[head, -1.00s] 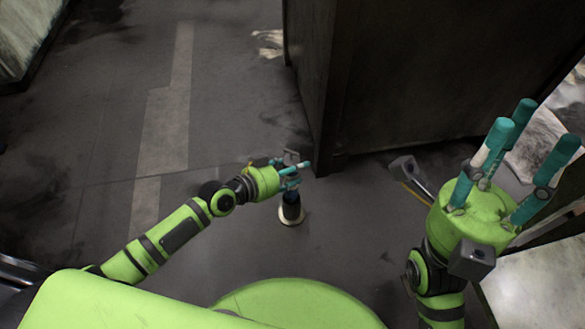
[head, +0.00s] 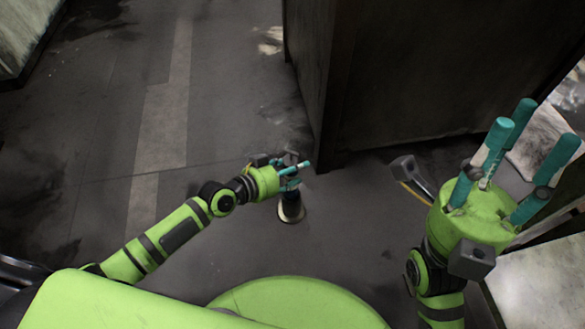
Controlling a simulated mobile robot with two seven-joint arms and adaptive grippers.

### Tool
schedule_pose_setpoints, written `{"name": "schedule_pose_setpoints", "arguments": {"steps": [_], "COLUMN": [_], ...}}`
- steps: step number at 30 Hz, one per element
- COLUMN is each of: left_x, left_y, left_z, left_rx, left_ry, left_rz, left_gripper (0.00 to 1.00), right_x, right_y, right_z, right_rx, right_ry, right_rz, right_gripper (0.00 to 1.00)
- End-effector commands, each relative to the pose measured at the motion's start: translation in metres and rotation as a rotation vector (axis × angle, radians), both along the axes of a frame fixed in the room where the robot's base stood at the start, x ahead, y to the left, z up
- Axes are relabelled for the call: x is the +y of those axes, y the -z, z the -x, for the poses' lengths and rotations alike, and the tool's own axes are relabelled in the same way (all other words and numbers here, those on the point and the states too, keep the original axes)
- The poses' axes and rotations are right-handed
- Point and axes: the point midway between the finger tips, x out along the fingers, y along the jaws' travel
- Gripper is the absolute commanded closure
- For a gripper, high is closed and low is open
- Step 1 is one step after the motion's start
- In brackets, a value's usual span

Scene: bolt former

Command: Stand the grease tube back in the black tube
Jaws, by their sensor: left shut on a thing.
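My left gripper (head: 291,173) is shut just above the black tube (head: 290,208), which stands on the floor with a pale ring at its foot. The thing held is mostly hidden by the teal fingers; it appears to be the grease tube, but its outline is too small and dark to make out. I cannot tell how far its lower end is inside the black tube. My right gripper (head: 514,152) is raised at the right, its teal fingers spread and empty.
A tall dark cabinet (head: 420,80) stands just behind and right of the black tube, its lower corner close to my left fingers. A grey piece (head: 404,168) with a yellow edge shows beside my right gripper. The floor (head: 90,170) at left is clear.

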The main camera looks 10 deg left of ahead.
Motion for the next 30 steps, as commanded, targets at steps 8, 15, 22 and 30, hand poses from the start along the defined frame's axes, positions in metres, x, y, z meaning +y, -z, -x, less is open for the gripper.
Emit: {"name": "schedule_pose_setpoints", "arguments": {"steps": [8, 15, 22, 30], "left_x": [0.000, 0.000, 0.000, 0.000], "left_y": [0.008, 0.015, 0.022, 0.030], "left_z": [-0.001, -0.001, -0.001, -0.001], "left_rx": [-0.004, -0.004, -0.004, -0.004], "left_ry": [-0.001, -0.001, -0.001, -0.001], "left_rz": [0.002, 0.002, 0.001, 0.001], "left_gripper": [1.00, 1.00, 1.00, 1.00], "right_x": [0.000, 0.000, 0.000, 0.000], "right_y": [0.009, 0.016, 0.022, 0.030], "right_z": [0.000, 0.000, 0.000, 0.000], "right_rx": [0.000, 0.000, 0.000, 0.000], "right_ry": [0.000, 0.000, 0.000, 0.000], "right_rz": [0.000, 0.000, 0.000, 0.000], "right_gripper": [0.60, 0.60, 0.60, 0.60]}}
